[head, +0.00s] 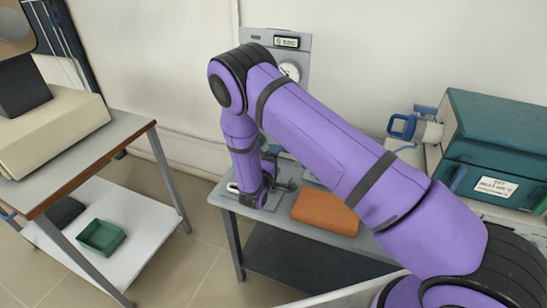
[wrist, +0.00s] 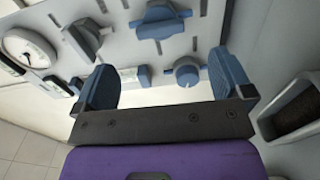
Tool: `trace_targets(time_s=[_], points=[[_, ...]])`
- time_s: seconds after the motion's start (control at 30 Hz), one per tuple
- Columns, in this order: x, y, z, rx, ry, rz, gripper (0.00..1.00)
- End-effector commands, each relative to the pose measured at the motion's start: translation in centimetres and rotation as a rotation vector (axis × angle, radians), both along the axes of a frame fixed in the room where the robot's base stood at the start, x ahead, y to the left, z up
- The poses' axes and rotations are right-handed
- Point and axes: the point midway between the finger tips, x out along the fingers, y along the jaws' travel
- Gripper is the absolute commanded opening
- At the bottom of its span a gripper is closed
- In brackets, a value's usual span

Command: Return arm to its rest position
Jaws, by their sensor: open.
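My purple arm crosses the head view from the lower right up to a bend at the upper left, then drops towards a small grey table (head: 230,206). My gripper (wrist: 162,64) shows in the wrist view with its two blue fingers wide apart and nothing between them. It faces a grey control panel (wrist: 130,48) with a round dial gauge (wrist: 28,48), a blue knob (wrist: 186,72) and several handles. In the head view the gripper end is small and partly hidden by the arm, low over the table.
An orange-brown block (head: 325,212) lies on the small table. A teal furnace (head: 500,135) stands at the right, with a blue-handled part (head: 403,127) beside it. A wall panel (head: 273,43) is behind my arm. A two-level bench (head: 140,125) with a green tray (head: 101,237) stands left.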

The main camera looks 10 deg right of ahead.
Motion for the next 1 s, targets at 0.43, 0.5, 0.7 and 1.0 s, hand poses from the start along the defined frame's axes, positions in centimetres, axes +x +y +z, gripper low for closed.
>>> trace_targets(time_s=[0.43,0.5,0.7,1.0], points=[[0.1,-3.0,6.5,0.022,0.011,-0.169,0.98],[-0.3,-4.3,9.2,0.037,0.022,-0.241,0.98],[-2.3,-7.9,15.9,0.103,0.074,-0.433,0.98],[-7.3,-12.4,24.4,0.26,0.173,-0.663,0.98]])
